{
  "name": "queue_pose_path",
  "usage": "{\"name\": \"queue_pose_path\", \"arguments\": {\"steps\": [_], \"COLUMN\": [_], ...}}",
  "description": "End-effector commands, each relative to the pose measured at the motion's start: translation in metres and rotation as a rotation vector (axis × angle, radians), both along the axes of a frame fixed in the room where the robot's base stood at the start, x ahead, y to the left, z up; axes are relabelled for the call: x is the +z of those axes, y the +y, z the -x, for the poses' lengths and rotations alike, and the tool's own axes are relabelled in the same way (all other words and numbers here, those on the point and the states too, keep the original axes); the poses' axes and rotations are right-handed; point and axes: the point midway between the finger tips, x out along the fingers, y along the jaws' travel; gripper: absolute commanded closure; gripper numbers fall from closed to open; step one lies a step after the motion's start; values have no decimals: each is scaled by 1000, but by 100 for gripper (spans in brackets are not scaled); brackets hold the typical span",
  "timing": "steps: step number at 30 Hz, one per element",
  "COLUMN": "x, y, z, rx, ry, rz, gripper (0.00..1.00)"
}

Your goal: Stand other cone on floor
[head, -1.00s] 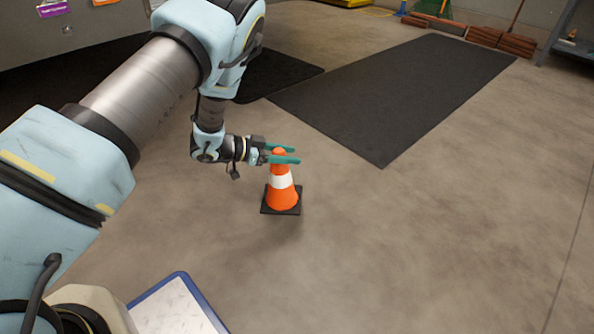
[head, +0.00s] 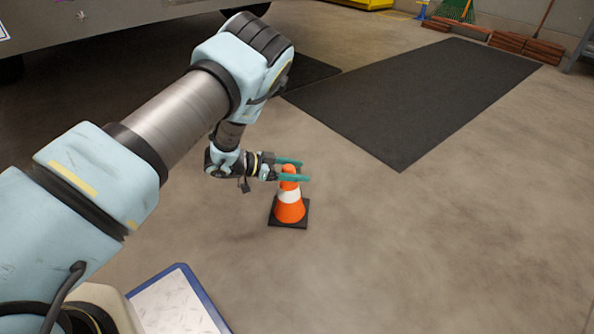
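The orange cone (head: 289,207) has a white band and a dark square base, and it is upright over the bare concrete floor. My gripper (head: 292,170) has its two teal fingers on either side of the cone's tip and looks shut on it. I cannot tell for sure whether the base touches the floor or is slightly above it. No second cone is clearly in view.
A dark mat (head: 420,95) lies on the floor beyond the cone. A vehicle-like grey body (head: 120,35) stands at the upper left. Brick stacks (head: 512,42) line the back wall. The floor to the right is clear.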

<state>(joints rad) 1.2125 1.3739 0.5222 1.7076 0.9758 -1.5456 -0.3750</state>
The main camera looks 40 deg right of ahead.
Motion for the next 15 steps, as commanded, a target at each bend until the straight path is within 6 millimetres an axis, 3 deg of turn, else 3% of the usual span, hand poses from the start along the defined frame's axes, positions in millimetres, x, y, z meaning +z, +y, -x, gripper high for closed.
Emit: {"name": "queue_pose_path", "arguments": {"steps": [3, 10, 15], "x": [0, 1, 9], "y": [0, 0, 12], "z": [0, 0, -7], "rx": [0, 0, 3], "ry": [0, 0, 1], "rz": [1, 1, -1], "gripper": [18, 18, 18]}}
